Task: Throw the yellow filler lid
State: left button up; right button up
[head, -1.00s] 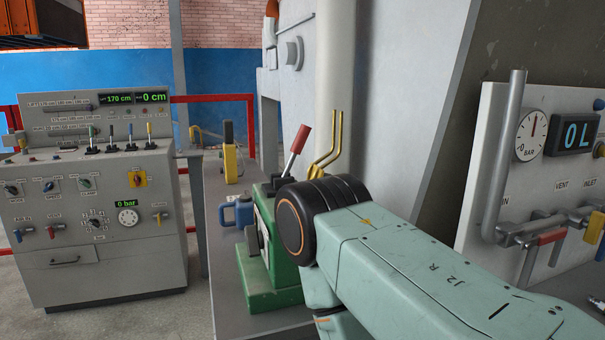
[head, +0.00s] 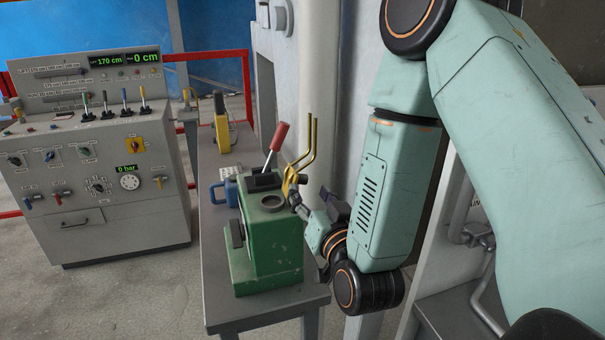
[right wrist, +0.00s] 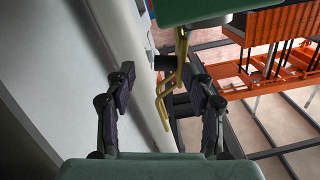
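The green unit (head: 267,240) stands on the grey bench, with a round opening in its top and a red-gripped lever. A yellow piece with two bent yellow rods (head: 312,145) rises beside its top; I take this to be the filler lid. My right gripper (head: 303,193) is at the right side of the unit, close to the base of the yellow piece. In the right wrist view its fingers (right wrist: 160,92) are spread, with the yellow rods (right wrist: 181,65) showing between them. I cannot tell whether they touch. My left gripper is not in view.
A blue jug (head: 219,193) and a yellow device (head: 221,125) stand farther back on the bench (head: 270,308). A control console (head: 105,205) stands at the left. A pale vertical pipe (head: 318,60) and wall are close behind the right gripper.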

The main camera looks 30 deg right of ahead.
aim_at(299, 179)
jog(key=shift+w+a+r+p, duration=0.15)
jog(key=shift+w+a+r, duration=0.1)
jog(key=shift+w+r, duration=0.25)
jog(key=shift+w+a+r+p, duration=0.15)
jog(key=shift+w+a+r, duration=0.05)
jog(key=shift+w+r, duration=0.25)
jog(key=w, duration=0.1)
jog(key=w+d+f, duration=0.1)
jog(key=w, duration=0.1)
jog(key=w+d+f, duration=0.1)
jog(key=shift+w+d, duration=0.2)
jog(key=shift+w, duration=0.15)
jog(key=shift+s+a+r, duration=0.7)
jog(key=shift+s, duration=0.2)
jog(key=shift+c, duration=0.7)
jog(key=shift+w+d+f, duration=0.45)
jog(key=shift+w+f, duration=0.05)
jog(key=shift+w, duration=0.2)
jog(key=c, duration=0.5)
jog(key=shift+s+a+r, duration=0.1)
jog(key=shift+s+a, duration=0.05)
jog(key=shift+a, duration=0.15)
jog(key=shift+c, duration=1.9)
jog(key=shift+d, duration=0.2)
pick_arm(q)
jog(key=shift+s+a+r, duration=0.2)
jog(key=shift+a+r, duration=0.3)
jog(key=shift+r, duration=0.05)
pick_arm(e)
jog(key=shift+a, duration=0.1)
